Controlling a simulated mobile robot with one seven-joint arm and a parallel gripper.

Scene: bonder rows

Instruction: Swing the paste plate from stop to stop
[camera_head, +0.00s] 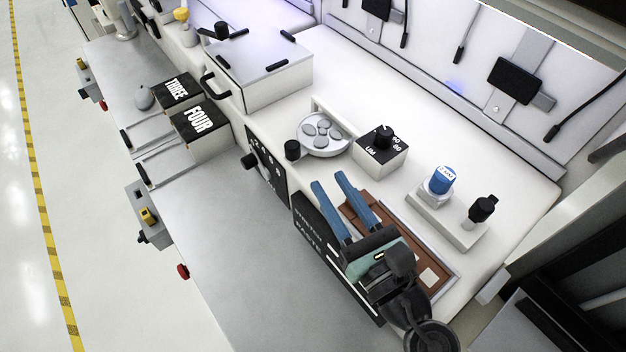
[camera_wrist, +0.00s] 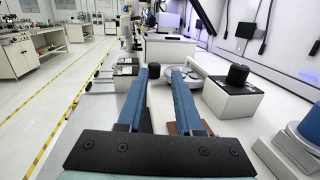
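The paste plate (camera_head: 324,148) is a round, pale plate with several grey discs on it, on the white bench top. A short black knob (camera_head: 292,149) stands at its left edge. My gripper (camera_head: 328,179) has two blue fingers, apart with nothing between them, short of the plate on its near side. In the wrist view the fingers (camera_wrist: 163,70) point forward, and a dark knob (camera_wrist: 154,71) shows in the gap beyond their tips. There, the plate (camera_wrist: 196,80) is partly hidden behind the right finger.
A white block with a black dial (camera_head: 380,155) stands right of the plate. A white box with black handles (camera_head: 258,65) is behind it. A brown tray (camera_head: 425,250) lies beneath my gripper. A blue-capped piece (camera_head: 440,181) stands on a block at right.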

